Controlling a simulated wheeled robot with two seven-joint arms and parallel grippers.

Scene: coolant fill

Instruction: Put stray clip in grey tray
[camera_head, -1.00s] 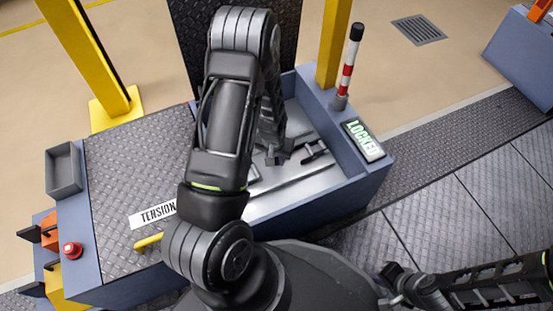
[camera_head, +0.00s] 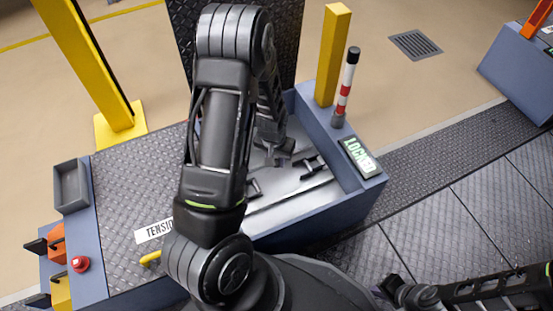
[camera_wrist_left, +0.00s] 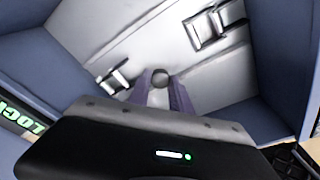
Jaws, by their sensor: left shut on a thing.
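My left gripper (camera_head: 280,152) is over the open grey bay on the right of the bench. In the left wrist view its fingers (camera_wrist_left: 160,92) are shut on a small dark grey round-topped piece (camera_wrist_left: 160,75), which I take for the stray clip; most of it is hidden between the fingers. The grey tray (camera_head: 72,186) is a small open box at the left end of the bench, well away from this gripper. My right gripper (camera_head: 392,284) is low at the right, away from the bench; its jaws are too dark to read.
Two metal latches lie in the bay, one right of the left gripper (camera_head: 313,166) and one nearer (camera_head: 253,188). A red-and-white post (camera_head: 344,88), a yellow post (camera_head: 332,55) and a LOCKED display (camera_head: 361,157) stand by the bay. A red button (camera_head: 80,264) is near the tray.

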